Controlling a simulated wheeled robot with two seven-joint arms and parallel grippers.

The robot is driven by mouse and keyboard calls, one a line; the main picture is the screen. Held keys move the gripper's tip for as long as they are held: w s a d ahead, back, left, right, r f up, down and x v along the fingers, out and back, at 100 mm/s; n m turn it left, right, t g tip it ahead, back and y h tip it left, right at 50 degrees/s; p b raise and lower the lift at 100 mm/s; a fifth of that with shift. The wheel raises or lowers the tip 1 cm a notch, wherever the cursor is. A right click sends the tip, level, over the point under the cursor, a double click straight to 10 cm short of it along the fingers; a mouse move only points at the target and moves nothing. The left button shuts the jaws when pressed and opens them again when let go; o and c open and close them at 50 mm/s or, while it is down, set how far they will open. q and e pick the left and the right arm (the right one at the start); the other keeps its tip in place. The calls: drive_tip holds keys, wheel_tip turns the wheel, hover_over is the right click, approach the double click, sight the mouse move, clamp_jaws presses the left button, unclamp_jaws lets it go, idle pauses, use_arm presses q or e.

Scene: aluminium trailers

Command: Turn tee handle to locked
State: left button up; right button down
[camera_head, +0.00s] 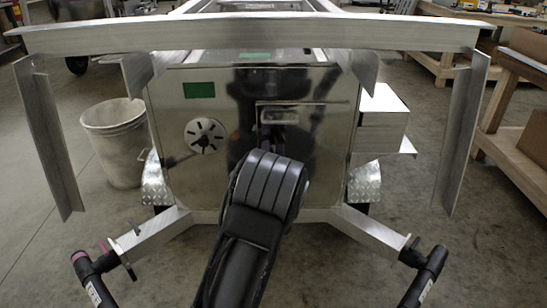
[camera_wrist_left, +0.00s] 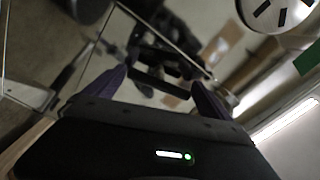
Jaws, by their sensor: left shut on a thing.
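The trailer's shiny metal front panel (camera_head: 330,150) faces me in the head view. Its latch plate (camera_head: 281,114) sits at the panel's upper middle. My left gripper (camera_head: 272,138) is at the latch, mostly hidden behind its own black arm. In the left wrist view, the purple fingers of my left gripper (camera_wrist_left: 157,80) stand on either side of a dark tee handle (camera_wrist_left: 160,84), shut on it. The handle's outline is dark and mixes with reflections, so its exact angle cannot be told. My right gripper is in neither view.
A round slotted vent (camera_head: 204,136) and a green patch (camera_head: 199,90) are on the panel's left. An aluminium beam (camera_head: 250,35) crosses above, with posts hanging at both ends. A grey bin (camera_head: 114,142) stands left; a wooden bench (camera_head: 520,140) stands right.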

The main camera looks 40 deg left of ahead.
use_arm(q)
drive_tip(key=shift+m+p, duration=0.5)
drive_tip(key=shift+m, duration=0.7)
drive_tip(key=o, duration=1)
drive_tip(key=v, duration=0.7)
drive_tip(key=shift+s+d+p, duration=0.3)
